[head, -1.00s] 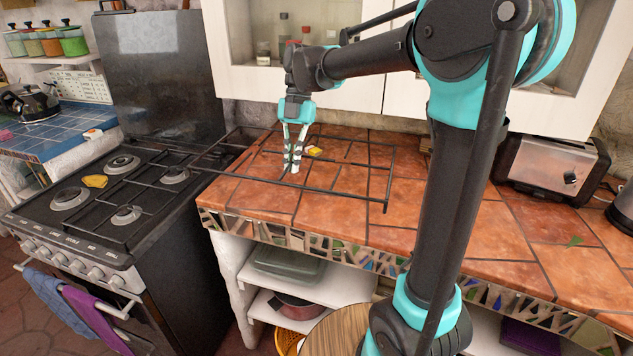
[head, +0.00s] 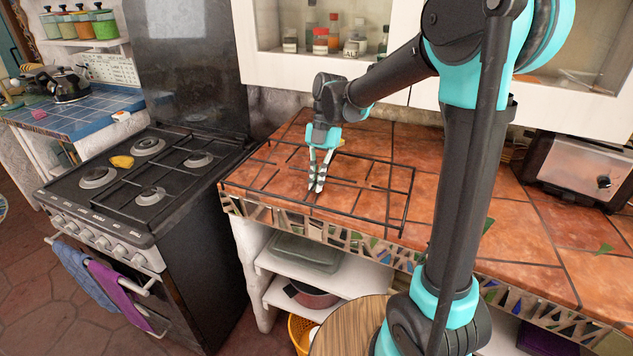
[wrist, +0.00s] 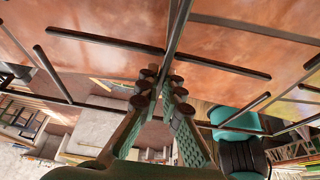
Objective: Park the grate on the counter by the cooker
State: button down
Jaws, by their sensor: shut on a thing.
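The grate (head: 409,200) is a wide, dark frame of thin metal bars. It lies flat over the orange-tiled counter (head: 480,200), beside the cooker (head: 165,200), with its near side along the mosaic edge. My gripper (head: 316,190) points down at the middle of the grate and is shut on one of its bars. In the wrist view the fingers (wrist: 165,95) pinch a long bar of the grate (wrist: 228,65), with tiles behind it. I cannot tell whether the grate touches the tiles. Dark bars also sit over the right part of the hob.
A yellow item (head: 122,161) lies on the hob's left. A toaster (head: 575,165) stands on the counter at right. White wall cupboards (head: 430,90) hang behind my arm. The counter between grate and toaster is mostly clear. Shelves below hold a pot (head: 312,296).

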jog(key=shift+f, duration=0.1)
jog(key=c, duration=1.7)
grip_release()
jog(key=v, duration=1.2)
jog(key=shift+s, duration=0.1)
